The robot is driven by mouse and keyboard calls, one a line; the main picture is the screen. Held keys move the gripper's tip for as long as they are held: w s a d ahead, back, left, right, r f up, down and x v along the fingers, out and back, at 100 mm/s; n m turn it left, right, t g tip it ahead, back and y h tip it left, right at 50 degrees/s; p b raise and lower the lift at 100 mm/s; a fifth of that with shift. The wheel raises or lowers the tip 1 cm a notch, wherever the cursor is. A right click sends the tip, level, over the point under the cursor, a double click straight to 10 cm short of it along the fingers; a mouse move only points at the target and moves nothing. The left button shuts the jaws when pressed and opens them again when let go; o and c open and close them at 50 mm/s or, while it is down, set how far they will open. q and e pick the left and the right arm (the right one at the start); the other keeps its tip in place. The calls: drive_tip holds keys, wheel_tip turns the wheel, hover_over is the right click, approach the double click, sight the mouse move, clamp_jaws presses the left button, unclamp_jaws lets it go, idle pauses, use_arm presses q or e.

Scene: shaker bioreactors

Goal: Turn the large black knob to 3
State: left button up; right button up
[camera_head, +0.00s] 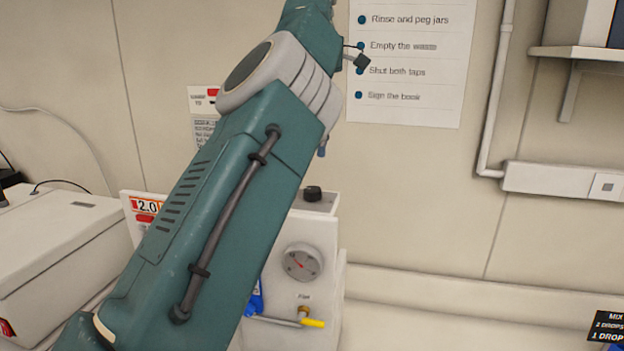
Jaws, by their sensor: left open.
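My left arm, teal with grey joint rings, crosses the view from the lower left to the top. Only a small dark part of my left gripper (358,60) shows, beside the wrist at the top, in front of the wall; it is open and nothing shows in it. A black knob (312,193) sits on top of a white machine (318,225), below and apart from the gripper. I cannot read its setting or tell whether it is the large knob. My arm hides the machine's left part. My right gripper is out of view.
The machine's front has a round gauge (302,262) and a yellow-handled tap (312,323). A white box (60,240) stands at the left. A notice (408,60) hangs behind the wrist. A shelf (580,52) and wall conduit (550,181) are at the right.

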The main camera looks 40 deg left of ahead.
sight(312, 189)
use_arm(q)
drive_tip(key=shift+s+d+f, duration=0.55)
drive_tip(key=shift+s+f, duration=0.1)
drive_tip(key=shift+f, duration=0.15)
drive_tip(key=f, duration=0.4)
drive_tip(key=w+a+f, duration=0.1)
drive_tip(key=f, duration=0.2)
drive_tip(key=shift+s+f, duration=0.1)
drive_tip(key=shift+f, duration=0.65)
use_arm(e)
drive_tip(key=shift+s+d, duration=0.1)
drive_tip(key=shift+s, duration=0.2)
use_arm(q)
drive_tip(key=shift+c, duration=0.5)
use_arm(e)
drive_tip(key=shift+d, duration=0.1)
use_arm(q)
drive_tip(key=c, duration=1.1)
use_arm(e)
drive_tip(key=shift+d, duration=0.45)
